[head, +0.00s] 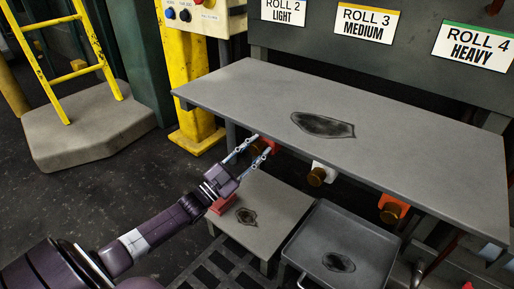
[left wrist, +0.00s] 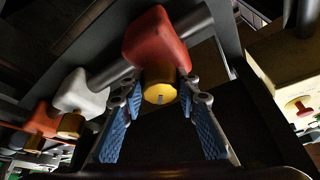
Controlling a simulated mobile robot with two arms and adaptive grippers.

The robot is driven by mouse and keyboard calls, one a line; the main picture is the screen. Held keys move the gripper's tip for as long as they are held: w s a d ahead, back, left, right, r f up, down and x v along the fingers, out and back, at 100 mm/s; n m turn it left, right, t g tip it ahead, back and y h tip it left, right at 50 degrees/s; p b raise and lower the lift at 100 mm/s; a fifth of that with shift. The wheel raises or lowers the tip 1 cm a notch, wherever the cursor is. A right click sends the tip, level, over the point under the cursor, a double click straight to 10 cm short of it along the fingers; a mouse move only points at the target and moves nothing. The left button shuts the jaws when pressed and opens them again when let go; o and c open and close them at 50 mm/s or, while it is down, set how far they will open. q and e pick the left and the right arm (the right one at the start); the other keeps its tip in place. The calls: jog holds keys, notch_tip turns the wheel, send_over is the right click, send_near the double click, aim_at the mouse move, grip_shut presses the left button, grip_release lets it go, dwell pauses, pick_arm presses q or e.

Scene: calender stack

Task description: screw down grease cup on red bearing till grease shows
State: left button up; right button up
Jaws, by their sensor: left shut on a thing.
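The red bearing (left wrist: 156,38) hangs above my left gripper in the left wrist view, with a brass grease cup (left wrist: 160,86) on its underside. The fingers of my left gripper (left wrist: 160,92) are closed on opposite sides of this cup. In the head view my left gripper (head: 261,145) reaches under the front edge of the shelf, and the red bearing (head: 270,146) shows only in part behind its fingers. I see no clear grease at the cup; the joint between cup and bearing is dim. My right gripper is not in view.
A white bearing (head: 325,168) and an orange-red bearing (head: 397,201), each with a brass cup, are farther right under the grey shelf (head: 420,145). Below are a low table (head: 262,208) with a red item and a tray (head: 318,232). A yellow ladder stand is at left.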

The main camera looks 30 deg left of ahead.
pick_arm(q)
jog(key=o, duration=1.2)
jog(key=shift+c, duration=0.2)
jog(key=v, duration=1.2)
